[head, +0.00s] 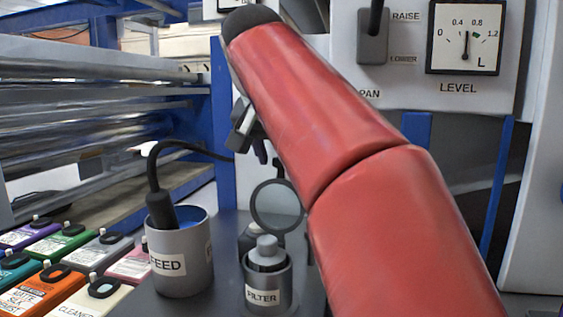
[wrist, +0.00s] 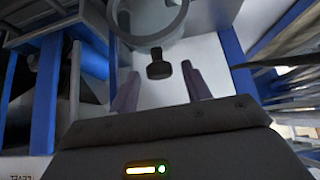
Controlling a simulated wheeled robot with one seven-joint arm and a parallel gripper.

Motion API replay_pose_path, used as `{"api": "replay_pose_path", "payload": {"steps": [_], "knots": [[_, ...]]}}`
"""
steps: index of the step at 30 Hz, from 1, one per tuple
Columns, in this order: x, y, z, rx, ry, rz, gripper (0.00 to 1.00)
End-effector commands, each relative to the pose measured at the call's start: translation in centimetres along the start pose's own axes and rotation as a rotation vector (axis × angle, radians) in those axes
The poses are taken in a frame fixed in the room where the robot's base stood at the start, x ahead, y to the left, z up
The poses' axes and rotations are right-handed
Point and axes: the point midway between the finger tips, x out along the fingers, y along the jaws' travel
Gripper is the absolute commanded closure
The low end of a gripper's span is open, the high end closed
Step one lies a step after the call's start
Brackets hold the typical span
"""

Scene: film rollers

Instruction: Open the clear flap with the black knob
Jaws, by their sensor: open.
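The clear flap (head: 278,206) is a round see-through disc with a grey rim, standing upright above the filter pot in the head view. In the wrist view its rim (wrist: 150,38) fills the top middle. The black knob (wrist: 158,68) sticks out from the rim there, showing between my two fingers. My gripper (wrist: 161,72) is open, with one finger on each side of the knob and a visible gap on both sides. In the head view my gripper (head: 262,150) is partly hidden behind my red arm, just above the flap.
A grey filter pot (head: 265,295) with a pale-capped bottle stands below the flap. A feed pot (head: 180,262) with a black hose stands left of it. Several coloured packs (head: 55,285) lie at lower left. A panel with a level gauge (head: 465,38) stands behind my arm.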

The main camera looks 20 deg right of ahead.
Motion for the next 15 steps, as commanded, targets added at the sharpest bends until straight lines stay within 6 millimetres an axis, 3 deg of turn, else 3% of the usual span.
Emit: {"api": "replay_pose_path", "payload": {"steps": [7, 15], "knots": [[-4.0, -0.1, 0.0, -0.001, 0.001, -0.001, 0.52], [-5.2, 0.0, 0.1, -0.001, -0.003, 0.000, 0.52]]}}
